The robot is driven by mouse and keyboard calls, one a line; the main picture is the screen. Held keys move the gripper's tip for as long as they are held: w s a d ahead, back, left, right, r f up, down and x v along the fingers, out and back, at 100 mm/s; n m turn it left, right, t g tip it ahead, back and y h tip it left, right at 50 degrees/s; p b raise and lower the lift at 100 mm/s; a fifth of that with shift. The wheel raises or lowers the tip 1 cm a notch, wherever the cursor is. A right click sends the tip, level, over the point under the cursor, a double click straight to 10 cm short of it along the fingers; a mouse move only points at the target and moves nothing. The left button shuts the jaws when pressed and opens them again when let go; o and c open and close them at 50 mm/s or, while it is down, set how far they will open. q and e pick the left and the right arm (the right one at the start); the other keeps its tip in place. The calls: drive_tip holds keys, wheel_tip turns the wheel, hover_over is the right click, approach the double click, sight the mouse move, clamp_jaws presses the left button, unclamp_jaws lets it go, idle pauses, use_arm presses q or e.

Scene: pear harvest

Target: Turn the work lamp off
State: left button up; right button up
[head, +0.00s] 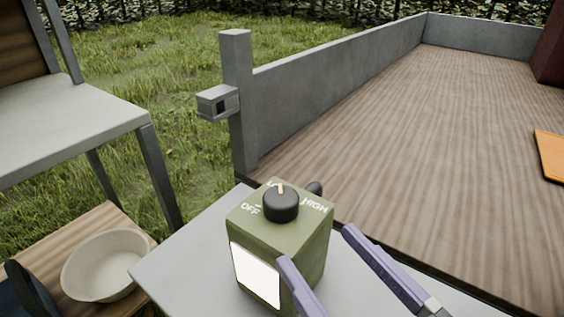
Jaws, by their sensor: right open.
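The work lamp (318,242) is a green box standing on a light grey surface at the bottom centre. Its front panel (254,275) is bright white and looks lit. A black knob (281,205) sits on top, with OFF to its left and HIGH to its right. The knob's pale mark points away from me, toward a middle label that is mostly hidden. My right gripper (318,247) is open, with purple fingers apart. One finger overlaps the lamp's lower front corner in the picture; the other is right of the lamp. Neither is on the knob. My left gripper is out of view.
The light grey surface (185,255) adjoins a wooden bed (400,140) with grey side walls (340,55). A grey post (238,90) stands behind the lamp. A cream bowl (105,265) and a grey chair-like frame (70,130) are at left. An orange item (552,153) lies far right.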

sight(290, 213)
drive_tip(key=b+x, duration=0.1)
drive_tip(key=x, duration=0.8)
drive_tip(key=shift+w+a+b, duration=0.2)
drive_tip(key=shift+w+b, duration=0.05)
drive_tip(key=shift+b, duration=0.15)
drive_tip(key=c, duration=0.9)
clamp_jaws()
